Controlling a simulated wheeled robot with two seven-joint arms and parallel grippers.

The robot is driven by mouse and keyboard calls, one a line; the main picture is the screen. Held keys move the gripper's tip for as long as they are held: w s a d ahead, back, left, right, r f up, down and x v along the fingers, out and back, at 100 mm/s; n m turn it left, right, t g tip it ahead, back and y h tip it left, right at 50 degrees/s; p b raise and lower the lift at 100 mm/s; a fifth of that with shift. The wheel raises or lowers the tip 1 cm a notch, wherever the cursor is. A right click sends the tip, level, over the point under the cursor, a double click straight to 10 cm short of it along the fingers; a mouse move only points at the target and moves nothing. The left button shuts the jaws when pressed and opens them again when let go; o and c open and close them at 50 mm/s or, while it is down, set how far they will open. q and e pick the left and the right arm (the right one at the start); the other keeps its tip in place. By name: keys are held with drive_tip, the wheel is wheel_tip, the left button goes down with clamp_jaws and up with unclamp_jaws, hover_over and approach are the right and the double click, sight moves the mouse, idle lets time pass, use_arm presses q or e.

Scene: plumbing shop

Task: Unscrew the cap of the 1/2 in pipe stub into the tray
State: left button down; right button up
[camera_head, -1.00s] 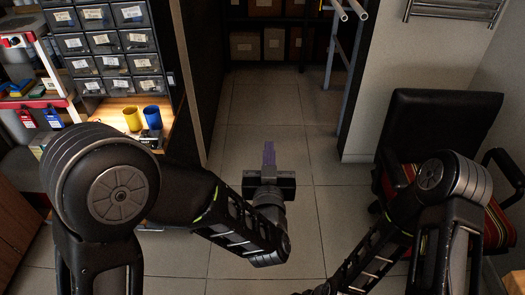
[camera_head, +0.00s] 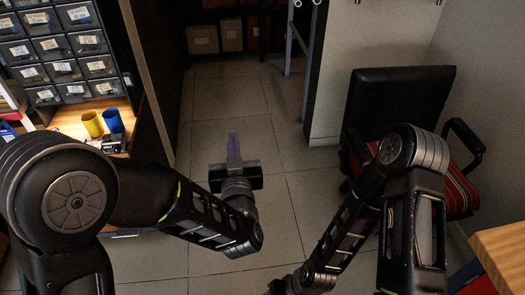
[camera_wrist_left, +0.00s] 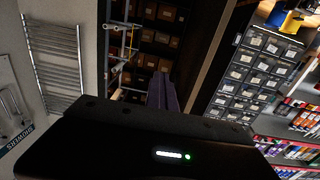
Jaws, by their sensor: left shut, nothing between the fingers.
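My left gripper (camera_head: 233,146) is in the middle of the head view, held over the tiled floor. Its purple fingers are shut with nothing between them. In the left wrist view the fingers (camera_wrist_left: 162,92) stand up together past the dark gripper body. My right arm comes in at the right of the head view, but its gripper is out of the picture. I cannot make out the pipe stub, its cap or the tray in these frames.
A drawer cabinet (camera_head: 67,42) stands at the left, with a yellow cup (camera_head: 92,124) and a blue cup (camera_head: 113,120) on the counter below. A black chair (camera_head: 400,92) with a striped red seat is at the right. A wooden top (camera_head: 502,250) juts in at the lower right. Tiled floor (camera_head: 290,190) lies open ahead.

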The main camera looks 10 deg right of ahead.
use_arm(q)
drive_tip(key=s+d+f+m+g+h, duration=0.1)
drive_tip(key=s+d+f+g+h, duration=0.2)
drive_tip(key=f, duration=0.5)
drive_tip(key=s+d+f+m+g+h, duration=0.1)
drive_tip(key=s+d+f+g+h, duration=0.2)
drive_tip(key=f, duration=0.6)
drive_tip(key=s+a+f+n+g+y, duration=0.1)
drive_tip(key=s+a+f+g, duration=0.4)
drive_tip(key=s+f, duration=0.5)
drive_tip(key=s+a+f+n+g, duration=0.2)
drive_tip(key=s+a+f+g, duration=0.4)
drive_tip(key=s+a+f, duration=0.2)
wheel_tip(320, 180, down, 3)
drive_tip(key=shift+s+a+f+n+y, duration=0.2)
drive_tip(key=shift+s+n+y, duration=0.2)
drive_tip(key=shift+s, duration=0.75)
drive_tip(key=c, duration=2.2)
unclamp_jaws()
